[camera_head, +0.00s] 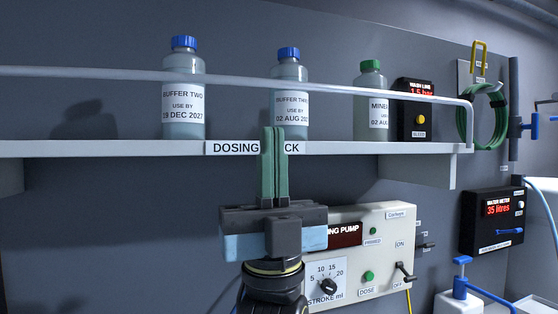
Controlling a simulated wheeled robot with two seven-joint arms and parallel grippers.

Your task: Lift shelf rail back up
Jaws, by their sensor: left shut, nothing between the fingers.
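The shelf rail (240,79) is a pale metal bar running across the front of the shelf (100,149), in front of the bottles. It bends down at its right end to meet the shelf's right end. My left gripper (273,130) points upward in front of the shelf edge, its green fingers shut together and empty. The fingertips show below the rail and cover part of the shelf label. I cannot tell how far they are from the shelf. My right gripper is not in view.
Bottles with blue caps (184,100) (289,105) and a green-capped bottle (370,104) stand on the shelf, beside a black display box (412,112). A dosing pump (372,250) sits below, behind my gripper. A green hose coil (482,120) and water meter (495,221) are at right.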

